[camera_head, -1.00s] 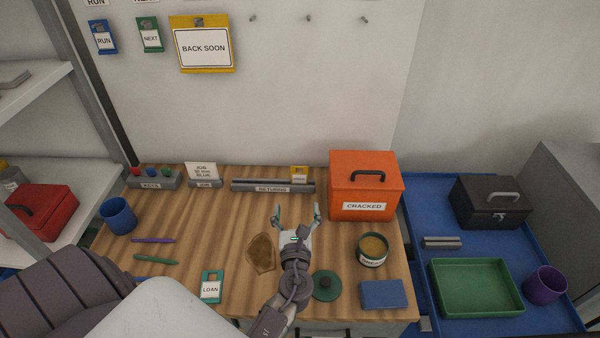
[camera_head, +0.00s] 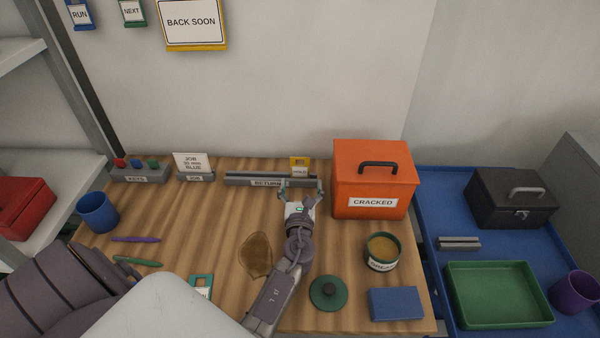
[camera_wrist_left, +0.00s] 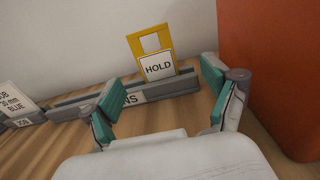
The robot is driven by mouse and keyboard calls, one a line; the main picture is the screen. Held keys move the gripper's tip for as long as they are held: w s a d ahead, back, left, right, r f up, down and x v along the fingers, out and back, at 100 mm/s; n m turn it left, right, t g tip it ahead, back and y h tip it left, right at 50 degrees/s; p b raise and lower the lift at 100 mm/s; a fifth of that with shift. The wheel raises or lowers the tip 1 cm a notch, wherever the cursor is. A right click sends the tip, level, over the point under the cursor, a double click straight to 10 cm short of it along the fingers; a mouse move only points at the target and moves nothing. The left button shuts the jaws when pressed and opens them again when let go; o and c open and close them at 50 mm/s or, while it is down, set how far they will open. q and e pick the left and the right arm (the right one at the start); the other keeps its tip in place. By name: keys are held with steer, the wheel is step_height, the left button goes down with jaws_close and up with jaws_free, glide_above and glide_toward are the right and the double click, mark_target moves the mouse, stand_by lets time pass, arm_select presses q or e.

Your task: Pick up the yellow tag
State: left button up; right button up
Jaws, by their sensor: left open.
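The yellow tag (camera_head: 299,166), with a white label reading HOLD, stands upright in the right part of the grey returns rack (camera_head: 236,179) at the back of the wooden bench. It also shows in the left wrist view (camera_wrist_left: 152,53), just beyond and between the fingers. My left gripper (camera_head: 302,191) is open and empty, just in front of the rack and the tag. In the left wrist view its two teal-padded fingers (camera_wrist_left: 161,112) are spread wide, with the tag apart from them. My right gripper is not in view.
The orange CRACKED box (camera_head: 373,180) stands close to the right of my left gripper. A grey JOB holder (camera_head: 196,177) and a KEYS block (camera_head: 139,174) stand left of the rack. A round tin (camera_head: 382,252), green lid (camera_head: 329,293) and blue block (camera_head: 396,304) lie nearer the front right.

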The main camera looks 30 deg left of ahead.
mark_target(300, 169)
arm_select(q)
steer(key=x, duration=0.3)
steer(key=b+x, duration=0.1)
steer(key=x, duration=0.3)
steer(key=shift+s+a, duration=0.2)
steer(key=shift+a, duration=0.05)
steer(key=shift+s, duration=0.1)
steer(key=shift+c, duration=1.1)
steer(key=c, duration=0.7)
